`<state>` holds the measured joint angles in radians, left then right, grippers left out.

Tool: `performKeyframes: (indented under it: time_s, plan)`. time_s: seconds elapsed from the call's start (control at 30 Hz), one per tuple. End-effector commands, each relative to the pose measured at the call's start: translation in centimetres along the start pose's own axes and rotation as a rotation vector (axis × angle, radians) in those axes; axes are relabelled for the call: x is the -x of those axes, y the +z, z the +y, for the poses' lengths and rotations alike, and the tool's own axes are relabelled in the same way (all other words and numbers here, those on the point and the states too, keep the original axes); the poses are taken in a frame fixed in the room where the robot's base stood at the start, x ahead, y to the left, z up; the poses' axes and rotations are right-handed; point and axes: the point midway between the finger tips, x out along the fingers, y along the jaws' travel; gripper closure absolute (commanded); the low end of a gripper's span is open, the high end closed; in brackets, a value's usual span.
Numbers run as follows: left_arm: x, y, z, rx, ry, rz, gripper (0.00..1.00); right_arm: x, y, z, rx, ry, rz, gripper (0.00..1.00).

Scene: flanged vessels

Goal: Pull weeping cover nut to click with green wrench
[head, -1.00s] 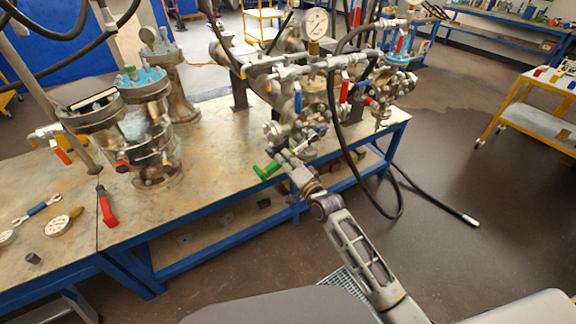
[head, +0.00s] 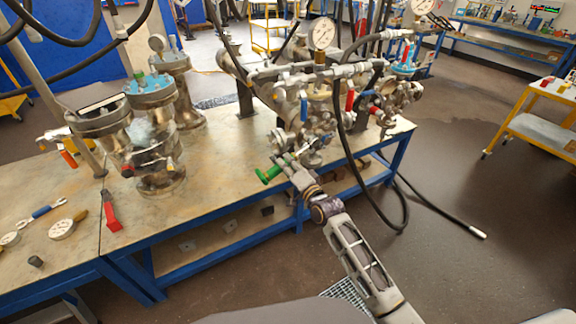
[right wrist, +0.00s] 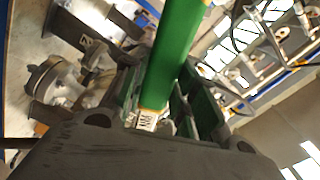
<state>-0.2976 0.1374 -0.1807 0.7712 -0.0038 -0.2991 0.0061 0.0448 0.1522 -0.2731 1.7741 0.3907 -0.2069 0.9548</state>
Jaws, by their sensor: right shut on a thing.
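My right gripper (head: 287,166) is shut on a green wrench (head: 268,175) at the front edge of the bench. The wrench's green handle sticks out to the left of the fingers. In the right wrist view the green handle (right wrist: 175,55) runs up from between the fingers (right wrist: 155,120). The wrench's working end is not clear in either view. Just behind the gripper stands a cluster of metal flanged vessels and valves (head: 318,115) with a round gauge. I cannot tell which nut is weeping or whether the wrench is on one. My left gripper is not in view.
Vessels with a blue flange (head: 150,90) stand on the bench (head: 230,160) at left. A black hose (head: 365,190) hangs over the front edge beside my right arm.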

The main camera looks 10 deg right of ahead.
Motion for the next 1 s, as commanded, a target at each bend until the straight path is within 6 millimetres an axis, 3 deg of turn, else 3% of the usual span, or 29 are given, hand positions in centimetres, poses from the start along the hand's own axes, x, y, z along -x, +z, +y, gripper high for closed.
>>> performKeyframes:
  time_s: [0.27,1.0]
  plan:
    - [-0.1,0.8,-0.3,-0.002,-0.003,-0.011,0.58,-0.1,-0.1,-0.2,0.001,-0.005,0.002,1.0]
    - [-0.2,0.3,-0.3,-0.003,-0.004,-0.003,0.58,-1.4,-0.1,-0.2,0.0,-0.004,0.003,1.0]
